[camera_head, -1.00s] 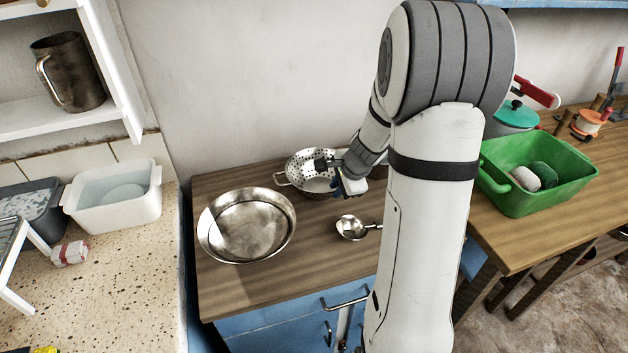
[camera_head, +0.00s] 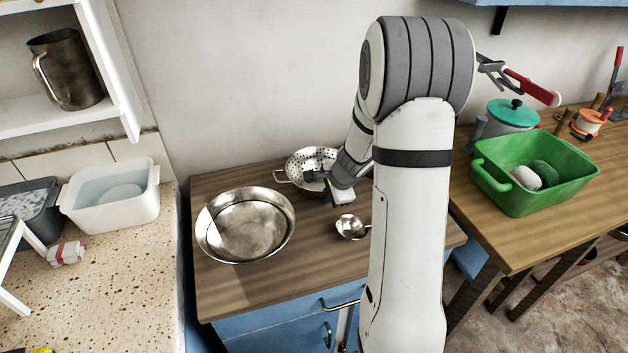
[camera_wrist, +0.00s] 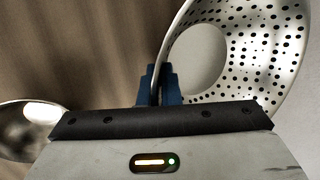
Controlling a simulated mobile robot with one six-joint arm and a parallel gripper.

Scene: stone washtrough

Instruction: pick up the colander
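The colander (camera_head: 312,158) is a shiny metal bowl with many small holes and a loop handle on its left. It sits at the back of the wooden counter near the wall. In the wrist view the colander (camera_wrist: 250,50) fills the upper right. My gripper (camera_wrist: 161,84) is at its near rim, with the blue fingers close together and the rim edge running between them. In the head view my gripper (camera_head: 326,190) is at the front right of the colander, and its fingertips are partly hidden there.
A wide metal basin (camera_head: 205,228) stands left of the colander. A small metal ladle (camera_head: 350,228) lies in front of my gripper and shows at the wrist view's left. A green tub (camera_head: 520,195) stands on the right table. The counter's front is clear.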

